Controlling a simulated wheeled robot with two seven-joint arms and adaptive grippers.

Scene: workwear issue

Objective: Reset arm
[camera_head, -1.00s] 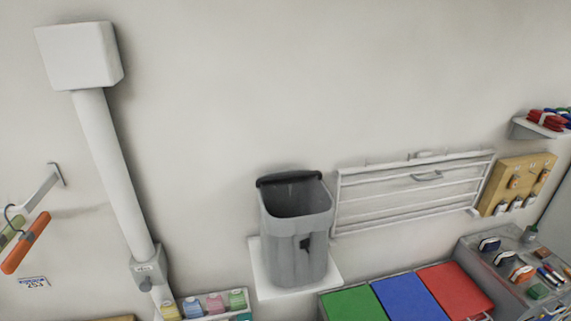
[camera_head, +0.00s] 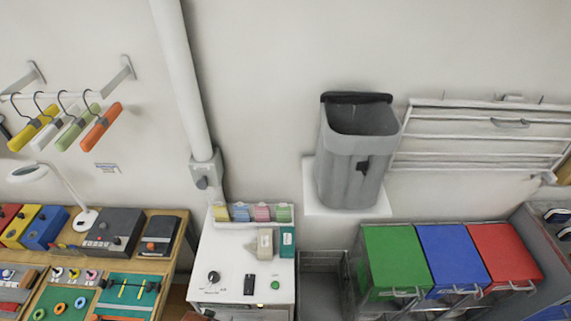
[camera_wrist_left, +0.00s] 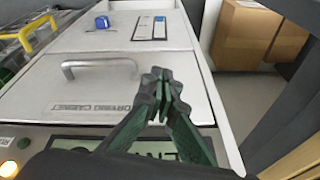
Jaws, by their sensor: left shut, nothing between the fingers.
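My left gripper (camera_wrist_left: 163,88) shows in the left wrist view with its dark green fingers together and nothing between them. It is in front of a white cabinet lid lettered as a drying cabinet (camera_wrist_left: 110,85), apart from or touching I cannot tell. The lid has a grey bar handle (camera_wrist_left: 98,64). Neither of my arms shows in the head view, and my right gripper is in no view.
In the head view, a grey bin (camera_head: 352,165) stands on a wall shelf. Green (camera_head: 395,258), blue (camera_head: 452,258) and red (camera_head: 503,252) lids are at lower right. A white control unit (camera_head: 240,262) stands in the middle. Cardboard boxes (camera_wrist_left: 245,35) show in the wrist view.

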